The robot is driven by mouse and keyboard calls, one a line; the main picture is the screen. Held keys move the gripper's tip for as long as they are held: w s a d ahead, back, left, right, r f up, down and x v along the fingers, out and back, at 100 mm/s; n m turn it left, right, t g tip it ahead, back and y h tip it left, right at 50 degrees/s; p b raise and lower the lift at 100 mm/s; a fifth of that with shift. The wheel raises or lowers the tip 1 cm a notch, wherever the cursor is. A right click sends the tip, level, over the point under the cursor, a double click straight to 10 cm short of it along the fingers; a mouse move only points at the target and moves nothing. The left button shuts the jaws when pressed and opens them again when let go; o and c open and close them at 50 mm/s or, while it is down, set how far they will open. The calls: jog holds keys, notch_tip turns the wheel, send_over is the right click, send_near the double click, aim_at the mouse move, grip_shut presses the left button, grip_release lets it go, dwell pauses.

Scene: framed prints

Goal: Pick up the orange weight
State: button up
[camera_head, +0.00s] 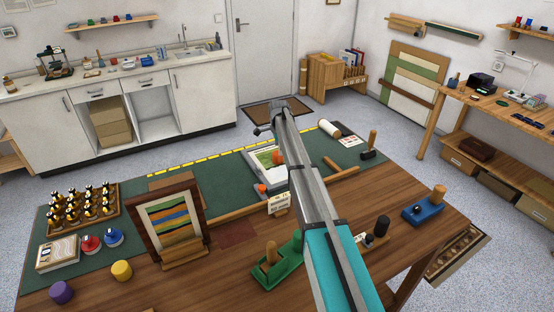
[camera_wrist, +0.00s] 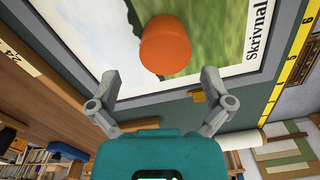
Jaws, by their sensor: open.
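An orange weight (camera_head: 278,157), round and squat, stands on a green landscape print (camera_head: 262,160) on the green mat, partly hidden by my arm in the head view. In the wrist view the orange weight (camera_wrist: 165,45) is ahead of my gripper (camera_wrist: 160,78), near the middle. My gripper's fingers are spread wide with nothing between them, and the weight lies beyond the tips. A second, smaller orange piece (camera_head: 262,188) shows at the near edge of the print. In the head view the gripper itself is hard to make out behind my arm.
A yellow ruler (camera_head: 205,155) lines the mat's far edge.

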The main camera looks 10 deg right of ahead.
aim_at(278, 157)
jog(key=shift+f, duration=0.15)
jog(key=f+b, duration=0.5)
jog(key=shift+w+a, duration=0.1)
jog(key=shift+w, duration=0.15)
dwell(0.6)
jog(key=c, duration=1.3)
